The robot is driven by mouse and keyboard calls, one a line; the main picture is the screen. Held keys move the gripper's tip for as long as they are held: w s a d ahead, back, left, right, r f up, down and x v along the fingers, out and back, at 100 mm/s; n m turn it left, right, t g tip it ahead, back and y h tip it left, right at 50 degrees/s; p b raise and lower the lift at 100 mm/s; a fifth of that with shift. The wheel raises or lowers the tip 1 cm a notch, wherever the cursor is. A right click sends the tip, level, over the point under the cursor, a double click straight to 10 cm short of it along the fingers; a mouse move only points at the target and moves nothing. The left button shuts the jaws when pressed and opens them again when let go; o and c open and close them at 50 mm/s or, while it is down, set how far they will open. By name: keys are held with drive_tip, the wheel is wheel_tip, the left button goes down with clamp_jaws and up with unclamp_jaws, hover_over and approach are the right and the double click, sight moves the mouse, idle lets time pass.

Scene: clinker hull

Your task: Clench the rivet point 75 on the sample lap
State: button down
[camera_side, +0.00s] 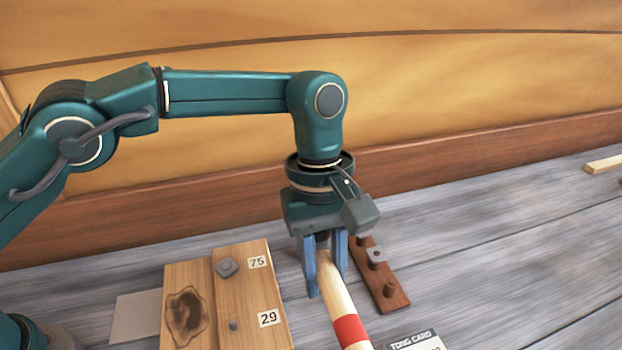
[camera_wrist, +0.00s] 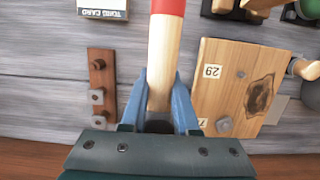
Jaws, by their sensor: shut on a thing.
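The sample lap (camera_side: 245,305) is a pale wooden board of two overlapping layers on the grey planks, left of my gripper in the side view; it also shows in the wrist view (camera_wrist: 215,95). By its label 75 (camera_side: 257,262) sits a grey square metal piece (camera_side: 227,267), also in the wrist view (camera_wrist: 224,124). By its label 29 (camera_side: 268,319) a small grey rivet point (camera_side: 233,325) stands bare. My gripper (camera_side: 328,282) is shut on a pale wooden handle with a red band (camera_side: 349,330). The handle's far end is out of frame in both views.
A dark brown strip (camera_side: 398,298) with pegs and grey square pieces lies right of my gripper. A card marked "TONG CARD" (camera_side: 418,342) lies at the front. The wrist view shows dark tools (camera_wrist: 262,8) beyond the lap. The planks at the right are mostly clear.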

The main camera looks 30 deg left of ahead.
sight(324, 320)
drive_tip(key=shift+f, duration=2.8)
drive_tip(key=shift+f, duration=0.5)
drive_tip(key=c, duration=0.6)
unclamp_jaws()
drive_tip(key=shift+f, duration=0.1)
drive_tip(key=shift+r, duration=4.05)
